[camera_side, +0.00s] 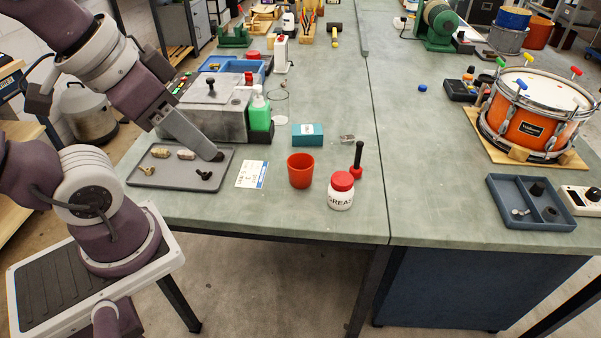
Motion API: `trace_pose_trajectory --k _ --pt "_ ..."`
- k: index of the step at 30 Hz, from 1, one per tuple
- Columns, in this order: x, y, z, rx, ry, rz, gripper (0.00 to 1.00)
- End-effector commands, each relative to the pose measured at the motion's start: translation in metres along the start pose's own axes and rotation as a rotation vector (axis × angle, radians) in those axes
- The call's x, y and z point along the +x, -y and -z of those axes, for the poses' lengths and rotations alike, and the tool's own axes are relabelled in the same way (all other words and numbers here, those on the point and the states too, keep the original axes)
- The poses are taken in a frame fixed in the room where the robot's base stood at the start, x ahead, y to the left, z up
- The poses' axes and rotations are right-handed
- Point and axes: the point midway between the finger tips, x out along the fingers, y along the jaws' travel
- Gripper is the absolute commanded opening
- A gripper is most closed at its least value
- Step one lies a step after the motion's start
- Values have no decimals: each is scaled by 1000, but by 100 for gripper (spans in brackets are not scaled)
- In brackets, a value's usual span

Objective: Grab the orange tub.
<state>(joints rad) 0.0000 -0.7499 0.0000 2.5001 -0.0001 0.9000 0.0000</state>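The orange tub (300,171) is a small red-orange open-topped cup standing upright on the green bench, left of the white grease jar. My gripper (214,154) reaches down from the upper left, over the grey tray. Its fingertips are left of the tub and clearly apart from it. I see the gripper edge-on, so I cannot tell whether its fingers are open or shut. No tub is in it.
The grease jar (341,191) with a red lid and a black-handled tool (357,160) stand just right of the tub. A white card (252,174) lies left of it, a teal box (307,134) behind. The grey tray (222,178) holds small parts. A green bottle (260,116) stands behind.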

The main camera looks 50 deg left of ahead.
Motion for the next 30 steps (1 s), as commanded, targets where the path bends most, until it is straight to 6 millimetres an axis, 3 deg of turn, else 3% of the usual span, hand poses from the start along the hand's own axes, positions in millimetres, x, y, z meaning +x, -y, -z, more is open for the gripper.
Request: trace_pose_trajectory --k 1,7,16,19,21,26,30 --pt "0 0 0 0 0 0 48" --pt "0 0 0 0 0 0 85" --pt "-2 0 2 0 -2 0 85" --pt "-23 0 14 0 -8 0 85" --pt "-48 0 27 0 -9 0 85" --pt "-21 -21 51 -511 271 -157 85" --pt "-2 -24 95 -991 473 -298 85"
